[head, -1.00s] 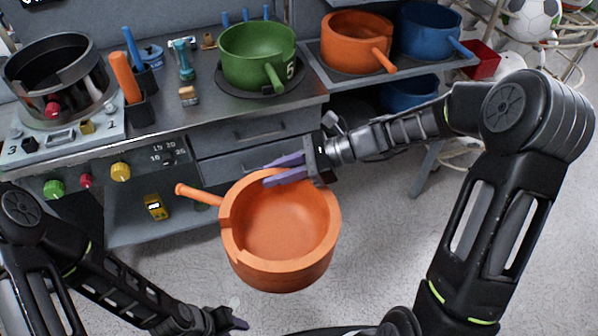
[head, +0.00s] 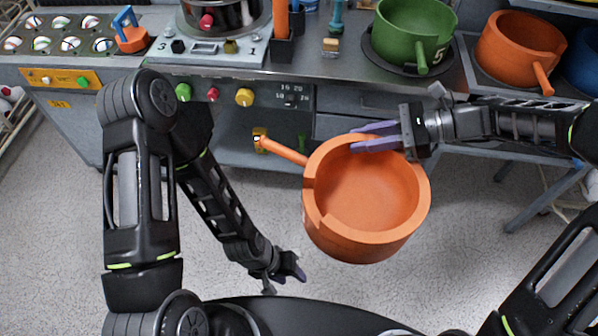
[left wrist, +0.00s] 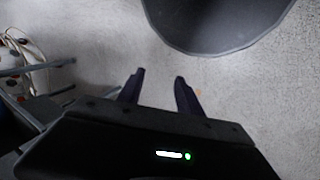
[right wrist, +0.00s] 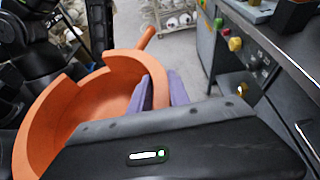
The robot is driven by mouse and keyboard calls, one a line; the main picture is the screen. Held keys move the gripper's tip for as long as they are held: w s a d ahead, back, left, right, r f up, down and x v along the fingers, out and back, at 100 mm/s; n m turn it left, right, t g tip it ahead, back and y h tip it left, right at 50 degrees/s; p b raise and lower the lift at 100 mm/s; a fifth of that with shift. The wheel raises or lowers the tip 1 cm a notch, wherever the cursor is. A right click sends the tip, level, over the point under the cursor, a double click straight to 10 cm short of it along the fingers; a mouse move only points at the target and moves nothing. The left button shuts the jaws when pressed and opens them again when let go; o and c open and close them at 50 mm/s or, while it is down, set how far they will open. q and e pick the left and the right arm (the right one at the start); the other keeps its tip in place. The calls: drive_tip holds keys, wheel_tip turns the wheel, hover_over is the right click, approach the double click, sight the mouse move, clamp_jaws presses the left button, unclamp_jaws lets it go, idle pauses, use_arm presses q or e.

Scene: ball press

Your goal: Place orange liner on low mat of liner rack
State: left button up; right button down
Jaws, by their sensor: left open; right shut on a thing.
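An orange liner (head: 365,240), a round pot with a notched rim and a long handle, hangs in mid-air over the floor, tilted toward me. My right gripper (head: 356,138) is shut on its far rim; the right wrist view also shows the liner (right wrist: 60,115) beside the purple fingers (right wrist: 162,88). Its handle points left toward the bench. A second orange liner (head: 515,50) sits on a dark mat of the rack (head: 475,80) at upper right. The rack's lower level is hidden or cut off. My left gripper (head: 292,274) is open and empty, low over the floor; its fingers (left wrist: 160,85) are apart.
A green liner (head: 405,30) stands on a round dark mat on the bench. A blue liner (head: 582,65) is cut off at the right edge. The press panel (head: 210,48) and a ball tray (head: 70,35) are to the left. Open floor (head: 60,240) lies in front.

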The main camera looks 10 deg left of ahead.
drive_tip(key=shift+r, duration=0.1)
use_arm(q)
wheel_tip(320, 180, up, 5)
drive_tip(key=d+n+g+h, duration=0.3)
drive_tip(key=n+g+h, duration=0.3)
drive_tip(key=n+h, duration=0.7)
approach(322, 220)
drive_tip(key=shift+w+d+f, duration=0.15)
drive_tip(key=shift+d+f, duration=0.05)
drive_tip(key=shift+f, duration=0.05)
drive_tip(key=x, duration=1.2)
drive_tip(key=shift+c, duration=0.3)
